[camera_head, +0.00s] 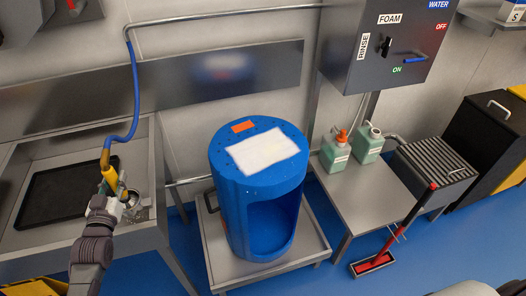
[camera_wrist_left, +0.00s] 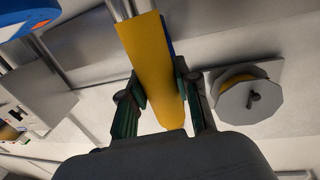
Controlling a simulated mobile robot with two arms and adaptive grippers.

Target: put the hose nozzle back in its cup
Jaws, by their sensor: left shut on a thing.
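The hose nozzle is a yellow piece (camera_head: 109,178) at the end of a blue hose (camera_head: 134,100), over the steel sink bench at the left. My left gripper (camera_head: 116,194) is shut on it. In the left wrist view the yellow nozzle (camera_wrist_left: 150,68) stands tilted between the two fingers (camera_wrist_left: 160,97). A small round steel part (camera_head: 132,199) shows just right of the gripper and may be the cup. A round grey fitting with a yellow band (camera_wrist_left: 251,97) is apart from the nozzle in the wrist view; I cannot tell whether it is the cup. My right gripper is not in view.
A black tray (camera_head: 62,192) lies in the sink bench (camera_head: 152,165). A blue tub (camera_head: 228,205) with a white pad on top stands on a low steel platform. Green bottles (camera_head: 335,155) stand on a side table.

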